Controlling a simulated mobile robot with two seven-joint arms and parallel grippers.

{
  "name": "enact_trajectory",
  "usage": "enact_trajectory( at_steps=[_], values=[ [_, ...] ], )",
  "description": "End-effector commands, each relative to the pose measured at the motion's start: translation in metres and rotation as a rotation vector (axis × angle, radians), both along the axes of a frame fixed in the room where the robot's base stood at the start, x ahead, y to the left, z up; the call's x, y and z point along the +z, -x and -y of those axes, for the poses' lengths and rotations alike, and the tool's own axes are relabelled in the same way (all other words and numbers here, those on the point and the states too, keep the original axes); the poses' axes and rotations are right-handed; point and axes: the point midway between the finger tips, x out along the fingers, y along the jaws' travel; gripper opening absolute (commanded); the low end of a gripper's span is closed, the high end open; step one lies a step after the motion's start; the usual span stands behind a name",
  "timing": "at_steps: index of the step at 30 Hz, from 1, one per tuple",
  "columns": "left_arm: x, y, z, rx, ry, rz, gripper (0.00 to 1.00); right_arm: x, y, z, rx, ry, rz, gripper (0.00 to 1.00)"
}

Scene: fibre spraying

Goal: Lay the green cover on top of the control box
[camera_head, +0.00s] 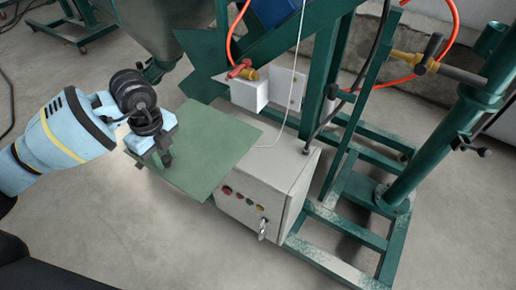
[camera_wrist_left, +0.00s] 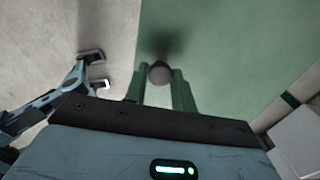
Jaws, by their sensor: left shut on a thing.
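The green cover (camera_head: 212,150) is a flat, thin square sheet. My left gripper (camera_head: 164,152) is shut on the cover's round knob near the sheet's left edge. In the left wrist view the grey knob (camera_wrist_left: 159,73) sits between the two green fingers. The control box (camera_head: 284,172) is pale, with buttons on its front, and stands right of my left gripper. The cover's right part overlaps the left part of the box's top in the head view; I cannot tell whether they touch. What seems to be my right gripper (camera_wrist_left: 95,70) shows in the left wrist view, fingers apart and empty.
A green steel frame (camera_head: 345,190) stands behind and right of the box. A white cable (camera_head: 296,75) comes down by the box. A small white box with a red-handled valve (camera_head: 240,69) is just behind the cover. Bare concrete floor (camera_head: 150,240) lies in front.

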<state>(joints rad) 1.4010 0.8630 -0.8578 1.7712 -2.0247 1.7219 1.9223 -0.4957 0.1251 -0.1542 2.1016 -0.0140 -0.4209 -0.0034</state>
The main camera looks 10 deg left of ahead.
Motion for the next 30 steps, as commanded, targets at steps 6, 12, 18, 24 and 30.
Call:
enact_trajectory(
  at_steps=[6, 12, 18, 24, 30],
  values=[
    [-0.002, -0.006, 0.027, -0.007, 0.002, 0.003, 0.03, -0.001, 0.003, 0.0, 0.002, 0.001, -0.006, 0.36],
    [-0.007, -0.014, 0.073, -0.008, 0.003, 0.001, 0.03, -0.004, 0.008, 0.001, 0.003, 0.002, -0.017, 0.36],
    [-0.011, -0.023, 0.118, -0.007, 0.001, 0.001, 0.03, -0.007, 0.01, 0.001, 0.004, 0.002, -0.023, 0.36],
    [-0.014, -0.029, 0.149, -0.005, 0.0, 0.001, 0.03, -0.01, 0.011, 0.001, 0.004, 0.004, -0.024, 0.36],
    [-0.015, -0.031, 0.157, -0.003, -0.002, 0.002, 0.03, -0.01, 0.007, 0.001, 0.004, 0.004, -0.017, 0.36]
  ],
)
